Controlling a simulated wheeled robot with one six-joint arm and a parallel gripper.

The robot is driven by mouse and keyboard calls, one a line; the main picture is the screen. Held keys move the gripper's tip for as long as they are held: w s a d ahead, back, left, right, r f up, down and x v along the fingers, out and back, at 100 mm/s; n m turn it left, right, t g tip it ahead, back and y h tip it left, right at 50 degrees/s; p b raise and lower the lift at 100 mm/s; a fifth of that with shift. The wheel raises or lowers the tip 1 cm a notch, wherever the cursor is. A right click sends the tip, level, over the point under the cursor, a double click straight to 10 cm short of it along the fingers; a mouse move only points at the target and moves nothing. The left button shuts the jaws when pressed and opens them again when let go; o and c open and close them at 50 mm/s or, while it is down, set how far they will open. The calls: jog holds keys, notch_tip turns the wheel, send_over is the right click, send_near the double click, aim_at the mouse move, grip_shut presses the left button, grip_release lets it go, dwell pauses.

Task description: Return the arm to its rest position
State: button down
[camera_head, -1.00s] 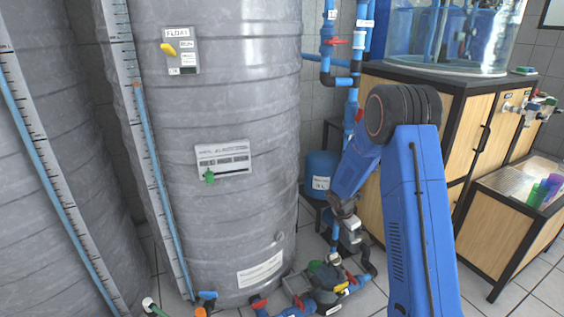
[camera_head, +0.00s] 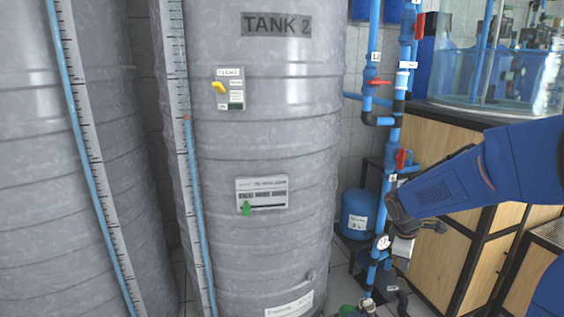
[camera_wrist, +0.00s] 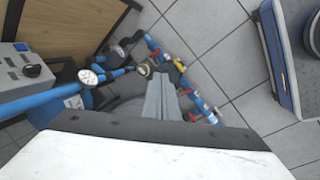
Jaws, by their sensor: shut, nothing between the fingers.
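My arm enters from the right edge of the head view; its blue link (camera_head: 480,180) slopes down to the left to a dark wrist joint (camera_head: 405,208) in front of the blue piping and wooden cabinet. The gripper's fingers cannot be made out in the head view. In the wrist view my gripper (camera_wrist: 162,80) shows as two grey fingers together, shut, with nothing between them. Beyond them are floor tiles and a pipe run with valves, apart from the fingers as far as I can tell.
Large grey Tank 2 (camera_head: 262,120) stands left of the arm. Vertical blue pipes (camera_head: 376,50) with red valves, a pressure gauge (camera_head: 383,242) and a grey control box (camera_wrist: 27,68) are close to the wrist. A wooden cabinet (camera_head: 435,140) bears a clear tank. Tiled floor (camera_wrist: 225,45) is partly open.

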jog(key=s+a+r+m+y, duration=0.1)
jog(key=s+a+r+m, duration=0.1)
jog(key=s, duration=0.7)
jog(key=s+a+r+m+t+y, duration=0.1)
jog(key=s+a+r+m, duration=0.2)
jog(key=s, duration=0.6)
jog(key=s+a+r+m+t+y, duration=0.1)
jog(key=s+a+r+m, duration=0.2)
jog(key=s+m, duration=0.3)
jog(key=s+r, duration=0.1)
jog(key=s, duration=0.3)
